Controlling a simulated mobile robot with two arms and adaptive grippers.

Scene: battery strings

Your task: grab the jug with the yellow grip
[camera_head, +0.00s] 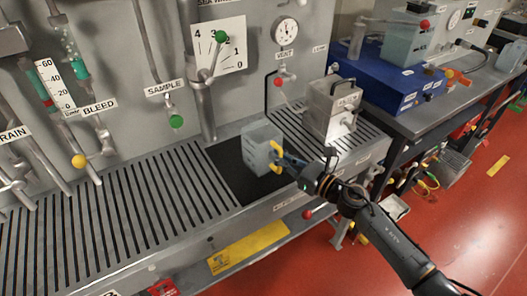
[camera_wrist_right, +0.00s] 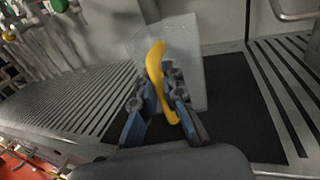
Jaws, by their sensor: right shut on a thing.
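A pale, translucent jug (camera_head: 259,147) with a yellow grip (camera_head: 276,157) stands upright on a black mat (camera_head: 236,166) set in the slatted bench. My right gripper (camera_head: 279,161) reaches it from the lower right and is shut on the yellow grip. In the right wrist view the jug (camera_wrist_right: 192,62) is behind the yellow grip (camera_wrist_right: 157,75), and the blue fingers of my right gripper (camera_wrist_right: 163,98) close on the grip from both sides. My left gripper is in neither view.
A grey metal container (camera_head: 331,107) stands on the slats right of the jug. A blue box (camera_head: 385,82) is on the table at the back right. A valve pipe (camera_head: 205,105) with a green knob comes down behind the mat. The slats (camera_head: 150,195) left of the mat are clear.

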